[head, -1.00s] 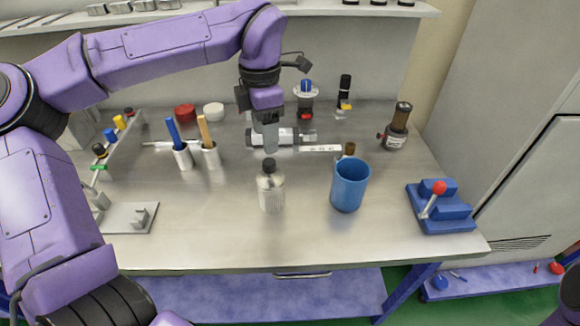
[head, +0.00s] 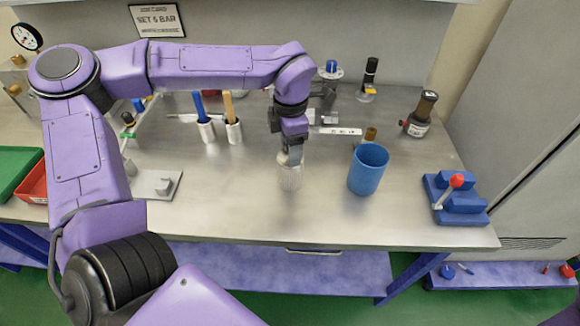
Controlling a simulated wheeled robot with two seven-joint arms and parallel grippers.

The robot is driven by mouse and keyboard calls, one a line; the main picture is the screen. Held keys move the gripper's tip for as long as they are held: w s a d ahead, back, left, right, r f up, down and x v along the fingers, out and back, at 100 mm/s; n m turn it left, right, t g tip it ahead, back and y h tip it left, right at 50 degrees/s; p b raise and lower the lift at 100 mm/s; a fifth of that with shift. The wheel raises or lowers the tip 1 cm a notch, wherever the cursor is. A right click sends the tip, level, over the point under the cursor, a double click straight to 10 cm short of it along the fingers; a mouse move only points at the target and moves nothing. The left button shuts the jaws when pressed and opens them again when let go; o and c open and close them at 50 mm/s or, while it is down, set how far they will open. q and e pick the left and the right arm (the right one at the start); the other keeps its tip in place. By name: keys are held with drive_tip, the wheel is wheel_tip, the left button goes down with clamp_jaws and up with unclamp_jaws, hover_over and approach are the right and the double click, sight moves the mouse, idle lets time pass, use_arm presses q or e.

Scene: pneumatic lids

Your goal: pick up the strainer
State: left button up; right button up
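The strainer seems to rest on the bench. My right gripper is out of view.
A blue cup (head: 367,171) stands just right of the strainer, with a small brown-topped part (head: 371,134) behind it. Two handled tools in white holders (head: 234,131) stand to the left. A blue fixture (head: 456,198) is at the right. The bench front is clear.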

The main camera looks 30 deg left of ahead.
use_arm(q)
drive_tip(key=shift+s, duration=0.1)
drive_tip(key=c, duration=1)
drive_tip(key=shift+w, duration=0.2)
clamp_jaws()
drive_tip(key=shift+r, duration=0.1)
